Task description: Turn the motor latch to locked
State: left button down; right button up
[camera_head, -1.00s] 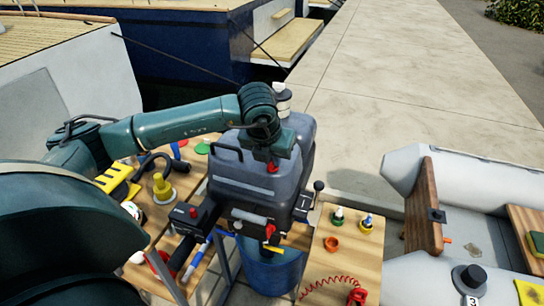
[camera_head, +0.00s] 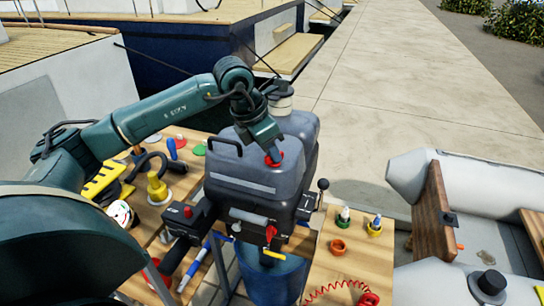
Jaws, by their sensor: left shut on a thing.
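The dark grey outboard motor (camera_head: 240,177) stands upright in the middle of the head view. A red knob (camera_head: 274,160) sits on the near upper face of its cowl. My left gripper (camera_head: 273,153) reaches down from above and is shut on this red knob; its fingers hide part of it. A red lever (camera_head: 271,233) and a yellow lever (camera_head: 275,254) show lower on the motor's front. No lock marking can be read. My right gripper is not in view.
Wooden benches flank the motor. The right bench (camera_head: 325,272) holds small bottles, an orange ring (camera_head: 338,247) and a red coiled cord (camera_head: 340,290). A blue bucket (camera_head: 270,280) stands below the motor. A grey inflatable boat (camera_head: 420,170) lies to the right.

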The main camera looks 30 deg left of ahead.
pick_arm(q)
jog(key=m, duration=0.1)
jog(key=m+h, duration=0.1)
jog(key=m, duration=0.1)
jog(key=shift+w+a+m+g+b, duration=0.1)
jog(key=shift+w+m+g+b, duration=0.05)
jog(key=shift+m+g+b, duration=0.15)
jog(key=m+g, duration=0.1)
jog(key=m, duration=0.2)
jog(key=m+g+h, duration=0.1)
jog(key=m, duration=0.1)
jog(key=shift+w+m, duration=0.1)
jog(key=shift+m, duration=0.3)
jog(key=c, duration=1.5)
grip_release()
jog(key=v, duration=1.3)
jog(key=shift+a+r, duration=0.1)
jog(key=shift+a, duration=0.05)
